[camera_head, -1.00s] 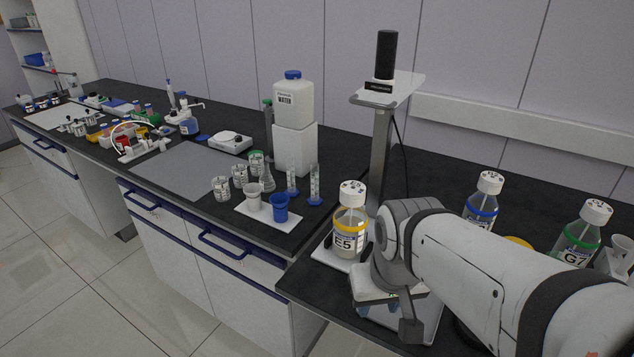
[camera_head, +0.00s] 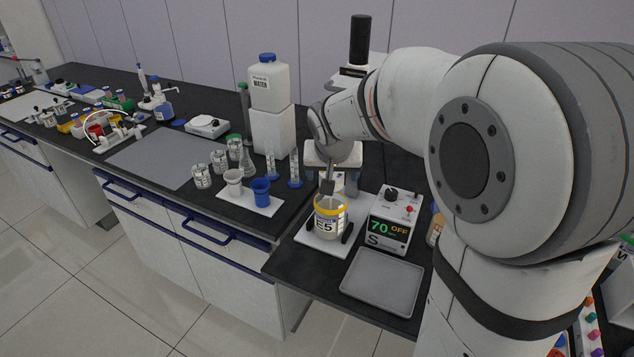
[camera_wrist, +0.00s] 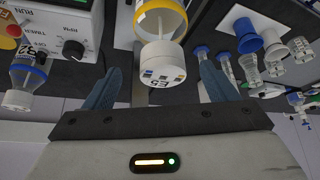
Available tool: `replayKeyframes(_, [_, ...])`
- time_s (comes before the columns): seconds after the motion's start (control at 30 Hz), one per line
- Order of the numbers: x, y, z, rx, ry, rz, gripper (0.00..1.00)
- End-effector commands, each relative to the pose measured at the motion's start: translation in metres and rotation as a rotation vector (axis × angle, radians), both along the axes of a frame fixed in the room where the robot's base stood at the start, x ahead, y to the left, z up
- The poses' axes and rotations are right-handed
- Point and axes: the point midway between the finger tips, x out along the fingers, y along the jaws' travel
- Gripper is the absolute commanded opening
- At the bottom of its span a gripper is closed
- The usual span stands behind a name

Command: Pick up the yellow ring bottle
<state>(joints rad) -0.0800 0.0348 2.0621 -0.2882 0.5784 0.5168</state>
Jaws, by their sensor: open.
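The yellow ring bottle (camera_head: 331,218), labelled E5, stands upright on a white plate at the bench's front edge in the head view. In the wrist view its white cap (camera_wrist: 163,64) and yellow ring (camera_wrist: 160,16) show between my fingers. My gripper (camera_head: 329,172) is above and just behind the bottle in the head view, fingers pointing toward it. In the wrist view my gripper (camera_wrist: 158,66) is open, with one finger on each side of the cap and visible gaps. The bottle's upper part is partly hidden by my gripper in the head view.
A control unit (camera_head: 396,220) reading 70 OFF stands right of the bottle, with a grey tray (camera_head: 382,282) in front. A white tray (camera_head: 250,203) with cups is to the left.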

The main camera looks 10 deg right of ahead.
Motion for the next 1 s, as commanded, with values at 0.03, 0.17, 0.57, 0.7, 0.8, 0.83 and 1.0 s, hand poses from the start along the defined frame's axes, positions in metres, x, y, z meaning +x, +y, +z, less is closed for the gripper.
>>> replayKeyframes(0.03, [0.007,0.001,0.000,0.001,-0.007,-0.003,0.79])
replayKeyframes(0.17, [0.017,0.001,-0.009,0.002,-0.013,-0.007,0.79])
replayKeyframes(0.57, [0.039,-0.007,-0.055,0.003,-0.010,-0.006,0.79])
replayKeyframes(0.7, [0.046,-0.008,-0.066,0.004,-0.013,-0.005,0.79])
replayKeyframes(0.8, [0.047,-0.008,-0.068,0.004,-0.014,-0.004,0.79])
replayKeyframes(0.83, [0.047,-0.008,-0.068,0.003,-0.015,-0.004,0.79])
replayKeyframes(1.0, [0.047,-0.008,-0.068,0.003,-0.015,-0.004,0.77])
